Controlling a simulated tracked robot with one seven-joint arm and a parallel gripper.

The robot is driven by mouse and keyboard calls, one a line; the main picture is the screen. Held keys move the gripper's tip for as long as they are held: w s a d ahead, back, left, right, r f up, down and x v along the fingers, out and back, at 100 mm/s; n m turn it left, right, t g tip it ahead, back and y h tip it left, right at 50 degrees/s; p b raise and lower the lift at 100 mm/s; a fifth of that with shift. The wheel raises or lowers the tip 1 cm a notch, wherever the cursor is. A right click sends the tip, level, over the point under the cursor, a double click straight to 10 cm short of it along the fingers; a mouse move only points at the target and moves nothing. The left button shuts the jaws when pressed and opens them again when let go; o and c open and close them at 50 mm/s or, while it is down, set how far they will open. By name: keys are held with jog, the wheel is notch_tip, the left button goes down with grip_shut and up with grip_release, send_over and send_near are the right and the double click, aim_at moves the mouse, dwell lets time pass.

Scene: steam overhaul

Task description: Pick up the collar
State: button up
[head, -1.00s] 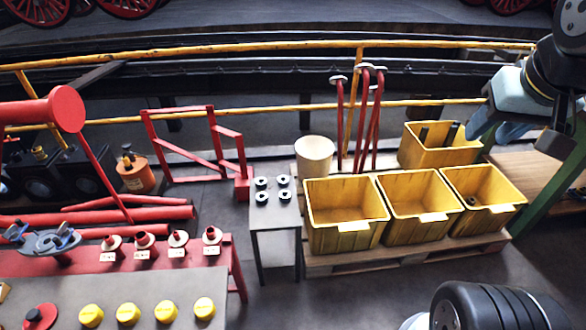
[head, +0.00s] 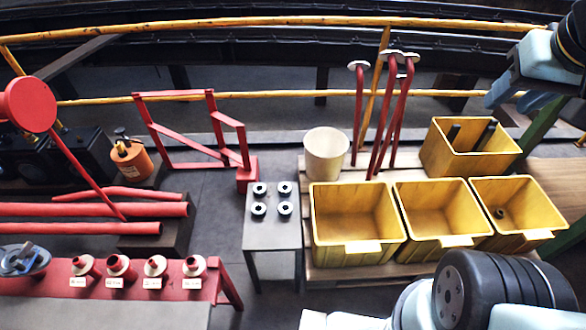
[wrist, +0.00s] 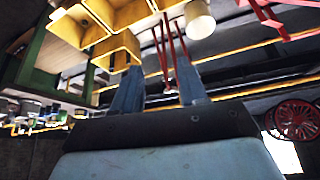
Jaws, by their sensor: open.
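Several small dark rings with pale centres, collar-like, stand on a small grey table; one is the front left ring (head: 259,209). Another small dark ring-shaped part (head: 499,213) lies inside the right front yellow bin. I cannot tell for certain which of these is the collar. My gripper (wrist: 160,82) is open in the wrist view, its two blue-grey fingers apart with nothing between them. In the head view my gripper (head: 504,98) is at the upper right, above and behind the bins, well away from the small table. Its fingertips are not clear there.
Yellow bins (head: 360,249) stand on a pallet right of the small table (head: 271,235). Behind are a cream bucket (head: 326,153), upright red rods (head: 388,125) and yellow rails (head: 255,98). A red bench (head: 215,283) with flanged parts is at left.

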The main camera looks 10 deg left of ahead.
jog(key=shift+w+a, duration=0.1)
jog(key=shift+w, duration=0.1)
